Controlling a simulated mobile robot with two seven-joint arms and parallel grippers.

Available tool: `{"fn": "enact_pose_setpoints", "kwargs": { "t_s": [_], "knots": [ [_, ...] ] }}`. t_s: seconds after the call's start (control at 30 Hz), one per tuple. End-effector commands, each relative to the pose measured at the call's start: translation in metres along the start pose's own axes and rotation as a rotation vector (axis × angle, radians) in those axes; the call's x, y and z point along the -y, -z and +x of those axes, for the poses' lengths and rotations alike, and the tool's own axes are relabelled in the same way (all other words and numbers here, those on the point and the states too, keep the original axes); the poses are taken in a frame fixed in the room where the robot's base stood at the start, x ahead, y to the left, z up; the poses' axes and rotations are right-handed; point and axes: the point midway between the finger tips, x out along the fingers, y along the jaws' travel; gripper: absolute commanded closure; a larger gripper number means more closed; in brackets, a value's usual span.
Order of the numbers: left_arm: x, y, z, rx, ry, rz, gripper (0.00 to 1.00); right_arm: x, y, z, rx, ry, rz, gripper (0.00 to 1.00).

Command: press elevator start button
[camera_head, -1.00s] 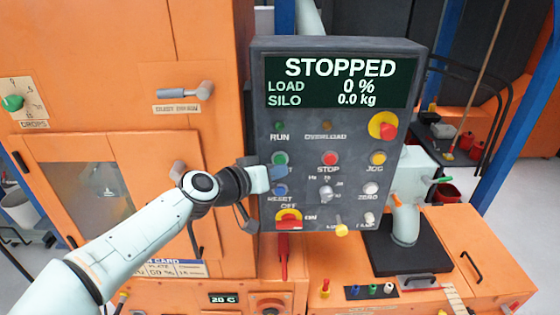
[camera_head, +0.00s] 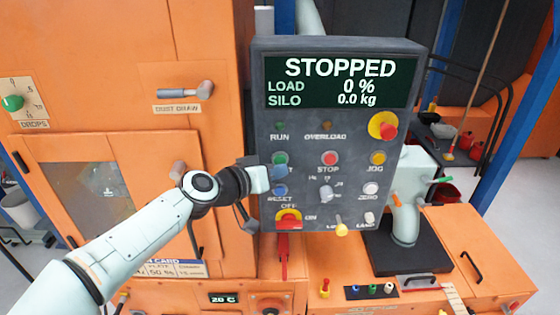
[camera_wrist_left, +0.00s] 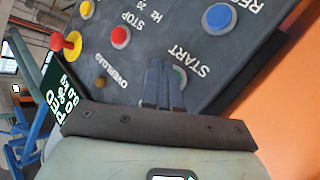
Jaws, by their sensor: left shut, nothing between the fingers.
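The dark control panel (camera_head: 345,120) stands upright, and its screen (camera_head: 340,81) reads STOPPED, LOAD 0 %, SILO 0.0 kg. The green START button (camera_head: 280,158) is in the panel's left column, above the blue RESET button (camera_head: 280,190). My left gripper (camera_head: 276,175) is shut and empty, with its fingers over the START label just below the green button. In the left wrist view the closed fingers (camera_wrist_left: 163,84) partly cover the green START button (camera_wrist_left: 180,75). I cannot tell whether they touch it. My right gripper is not in view.
The red STOP button (camera_head: 329,158) and yellow JOG button (camera_head: 377,158) are to the right. A red emergency knob on yellow (camera_head: 384,126) is higher up. A rotary switch (camera_head: 288,219) is below. An orange cabinet (camera_head: 95,80) with a lever (camera_head: 185,93) stands left.

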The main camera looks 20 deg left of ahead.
Motion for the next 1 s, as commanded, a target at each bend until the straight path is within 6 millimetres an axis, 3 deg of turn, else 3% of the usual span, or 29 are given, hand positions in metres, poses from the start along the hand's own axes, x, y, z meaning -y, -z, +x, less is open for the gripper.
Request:
{"fn": "enact_pose_setpoints", "kwargs": {
  "t_s": [1.0],
  "knots": [
    [0.0054, 0.0052, 0.0075, 0.0, 0.0, 0.0, 1.0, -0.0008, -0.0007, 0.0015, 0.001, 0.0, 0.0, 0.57]
  ]
}}
